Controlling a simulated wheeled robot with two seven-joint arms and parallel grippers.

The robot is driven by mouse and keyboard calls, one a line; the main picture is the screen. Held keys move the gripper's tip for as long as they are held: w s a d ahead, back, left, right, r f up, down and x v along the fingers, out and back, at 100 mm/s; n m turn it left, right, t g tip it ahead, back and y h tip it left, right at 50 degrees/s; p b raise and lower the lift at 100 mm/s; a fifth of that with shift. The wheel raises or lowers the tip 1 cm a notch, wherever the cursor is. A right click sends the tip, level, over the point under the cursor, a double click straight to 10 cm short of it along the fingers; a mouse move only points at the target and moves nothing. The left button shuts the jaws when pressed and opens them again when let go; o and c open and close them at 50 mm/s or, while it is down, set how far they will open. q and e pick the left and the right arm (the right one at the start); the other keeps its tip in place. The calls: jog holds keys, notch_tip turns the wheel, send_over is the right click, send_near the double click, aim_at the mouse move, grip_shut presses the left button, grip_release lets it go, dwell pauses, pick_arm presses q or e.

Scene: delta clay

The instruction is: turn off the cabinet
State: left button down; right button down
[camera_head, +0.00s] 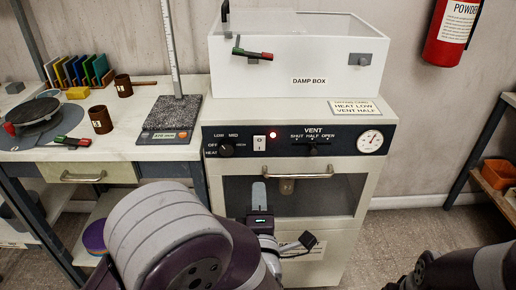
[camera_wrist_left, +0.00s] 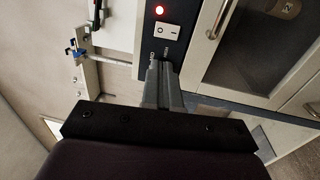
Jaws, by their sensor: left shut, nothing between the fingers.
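The cabinet (camera_head: 381,110) is a cream unit with a dark control panel (camera_head: 350,141) above a glass door. The panel carries a white rocker switch (camera_head: 259,142), also in the left wrist view (camera_wrist_left: 168,31), and I cannot tell which side is pressed. My left gripper (camera_head: 259,186) is shut and empty, in front of the door below the switch. Its fingertips (camera_wrist_left: 161,68) point toward the panel, apart from the switch in the picture. My right gripper is out of view.
The panel also has a heat knob (camera_head: 226,149), a vent slider (camera_head: 313,150) and a gauge (camera_head: 370,141). A door handle (camera_head: 296,175) crosses close to my left gripper. A damp box (camera_head: 290,80) sits on top. A cluttered workbench (camera_head: 113,140) stands left.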

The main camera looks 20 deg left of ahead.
aim_at(257, 140)
pick_arm(q)
jog(key=x, duration=1.3)
jog(key=shift+w+a+r, duration=0.1)
jog(key=shift+w, duration=0.3)
jog(key=shift+w+b, duration=0.1)
jog(key=shift+b, duration=0.4)
jog(key=shift+r, duration=0.1)
